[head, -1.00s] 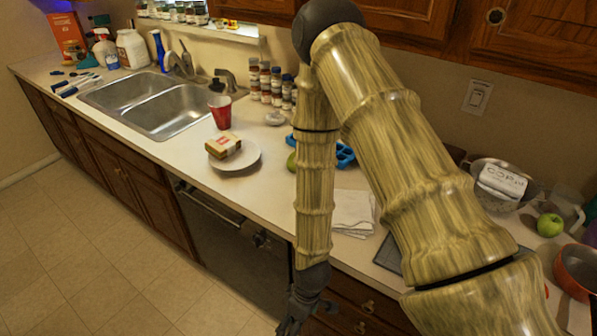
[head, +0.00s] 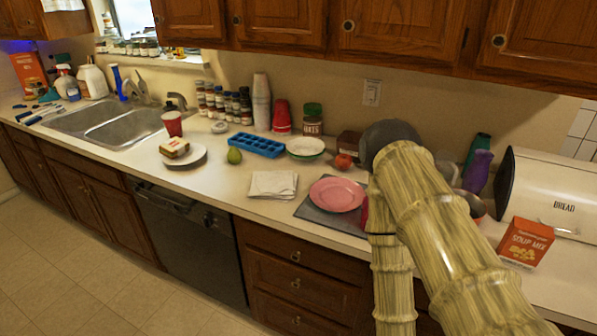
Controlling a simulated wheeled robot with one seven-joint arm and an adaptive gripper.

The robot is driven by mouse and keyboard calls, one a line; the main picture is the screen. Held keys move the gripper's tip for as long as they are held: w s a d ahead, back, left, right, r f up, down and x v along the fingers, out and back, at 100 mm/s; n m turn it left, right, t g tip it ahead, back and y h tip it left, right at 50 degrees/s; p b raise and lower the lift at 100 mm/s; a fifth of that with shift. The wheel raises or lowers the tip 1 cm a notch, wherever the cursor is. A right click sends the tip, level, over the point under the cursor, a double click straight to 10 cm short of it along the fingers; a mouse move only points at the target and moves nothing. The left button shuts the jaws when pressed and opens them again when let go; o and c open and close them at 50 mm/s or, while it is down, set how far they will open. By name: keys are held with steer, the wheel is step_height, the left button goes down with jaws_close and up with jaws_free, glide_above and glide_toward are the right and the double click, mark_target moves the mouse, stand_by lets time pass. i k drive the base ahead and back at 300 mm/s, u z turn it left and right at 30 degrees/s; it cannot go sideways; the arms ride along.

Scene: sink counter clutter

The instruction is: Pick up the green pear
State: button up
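The green pear (head: 234,155) stands on the counter in the head view, between the white plate with a sandwich on its left and the blue ice tray on its right. It is fully visible, with clear counter in front of it. My arm crosses the lower right of the view, well to the right of the pear. My gripper is out of the picture, below the bottom edge.
The white plate (head: 196,158), blue tray (head: 257,144) and white cloth (head: 273,184) lie around the pear. A red cup (head: 172,124) stands behind the plate. A pink plate (head: 337,195) lies right of the cloth. Upper cabinets (head: 290,22) overhang the counter.

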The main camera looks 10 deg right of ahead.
mark_target(234, 155)
steer(key=z, duration=0.3)
steer(key=k, duration=0.2)
steer(key=u, duration=0.9)
steer(key=i, duration=1.7)
steer(key=z, duration=0.7)
